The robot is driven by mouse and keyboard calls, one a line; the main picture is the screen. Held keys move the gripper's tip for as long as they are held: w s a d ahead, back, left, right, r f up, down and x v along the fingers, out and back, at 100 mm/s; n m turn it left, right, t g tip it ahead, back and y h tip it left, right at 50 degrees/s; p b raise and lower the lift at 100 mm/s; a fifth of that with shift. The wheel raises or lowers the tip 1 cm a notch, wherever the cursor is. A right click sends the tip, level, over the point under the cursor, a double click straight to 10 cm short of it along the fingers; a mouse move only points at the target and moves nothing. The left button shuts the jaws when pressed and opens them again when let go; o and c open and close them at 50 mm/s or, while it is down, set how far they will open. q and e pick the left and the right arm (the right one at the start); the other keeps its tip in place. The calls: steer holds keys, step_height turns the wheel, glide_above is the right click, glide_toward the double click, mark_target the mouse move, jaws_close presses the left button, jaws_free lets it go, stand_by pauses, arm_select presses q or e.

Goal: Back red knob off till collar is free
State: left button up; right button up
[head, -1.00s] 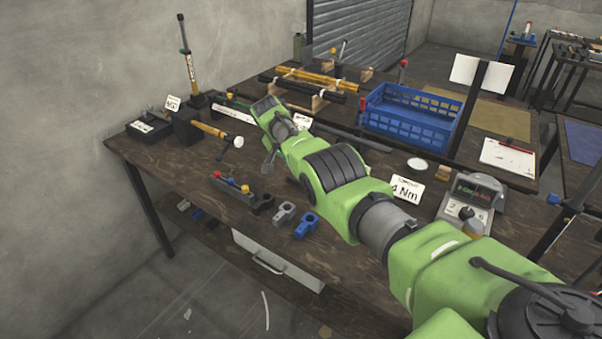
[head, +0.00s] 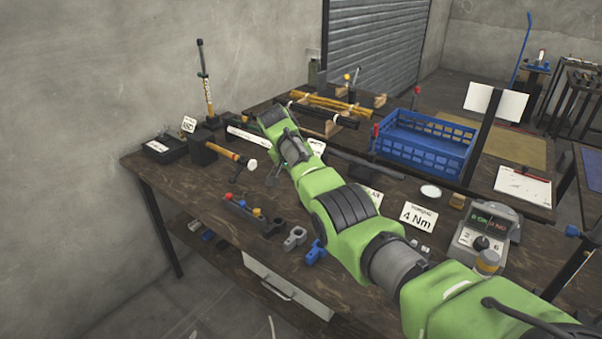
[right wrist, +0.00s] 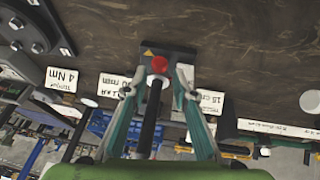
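In the right wrist view a round red knob (right wrist: 159,65) sits at the end of a black rod (right wrist: 150,125), over a dark base plate (right wrist: 178,61) on the wooden bench. The two teal-padded fingers of my right gripper (right wrist: 159,88) stand apart, one on each side of the knob and rod. I see a gap on both sides and nothing gripped. In the head view my green right arm appears to hide this knob; the right gripper (head: 272,176) shows only as a small dark part. My left gripper is not in view.
A blue crate (head: 425,150), a 4 Nm sign (head: 419,217) and a grey meter (head: 484,233) stand farther right.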

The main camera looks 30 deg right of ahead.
steer(key=v, duration=0.7)
steer(key=shift+a+r, duration=0.1)
steer(key=shift+r, duration=0.05)
